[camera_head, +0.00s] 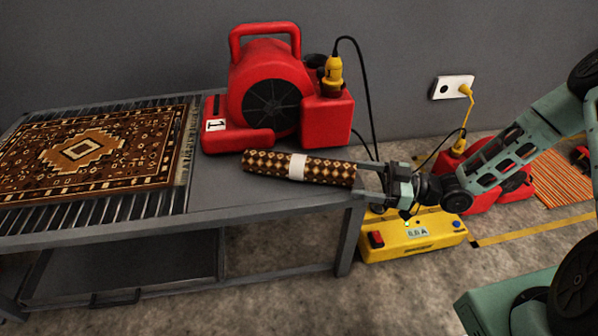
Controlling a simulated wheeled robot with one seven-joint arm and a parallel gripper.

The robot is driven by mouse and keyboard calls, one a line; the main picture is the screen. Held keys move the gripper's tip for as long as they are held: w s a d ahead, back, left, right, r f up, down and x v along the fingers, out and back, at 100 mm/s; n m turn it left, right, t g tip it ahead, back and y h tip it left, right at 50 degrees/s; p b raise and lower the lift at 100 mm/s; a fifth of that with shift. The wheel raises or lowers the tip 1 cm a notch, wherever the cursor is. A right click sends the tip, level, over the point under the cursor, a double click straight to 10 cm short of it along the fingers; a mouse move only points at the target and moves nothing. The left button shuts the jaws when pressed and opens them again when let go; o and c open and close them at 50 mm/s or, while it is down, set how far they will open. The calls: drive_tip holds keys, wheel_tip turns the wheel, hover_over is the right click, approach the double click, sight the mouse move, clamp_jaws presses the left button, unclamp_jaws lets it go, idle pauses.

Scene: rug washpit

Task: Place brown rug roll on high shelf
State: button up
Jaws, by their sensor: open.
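The brown rug roll (262,163) lies on its side on the grey table's top, near the right end. It has a dark brown and cream diamond pattern and a white band (298,167) around its middle. My gripper (366,181) is open at the roll's right end, at the table's right edge. Its fingers point left toward the roll; I cannot tell whether they touch it or stand around its end. A low shelf (130,262) shows under the table. No high shelf can be made out.
A red blower (265,95) stands on the table behind the roll. A patterned rug (85,150) lies flat on a slatted rack at left. A yellow box (412,236) sits on the floor below my gripper. Another red blower (480,190) and cables are near the wall socket (452,87).

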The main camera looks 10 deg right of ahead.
sight(338, 173)
drive_tip(key=b+x, duration=0.1)
drive_tip(key=x, duration=0.1)
drive_tip(key=b+x, duration=0.1)
drive_tip(key=x, duration=0.2)
drive_tip(key=shift+w+a+b, duration=0.15)
drive_tip(key=shift+w+b, duration=0.2)
drive_tip(key=shift+w, duration=0.05)
drive_tip(key=shift+w+a+r, duration=0.1)
drive_tip(key=shift+w+a, duration=0.05)
drive_tip(key=shift+a, duration=0.25)
drive_tip(key=c, duration=1.4)
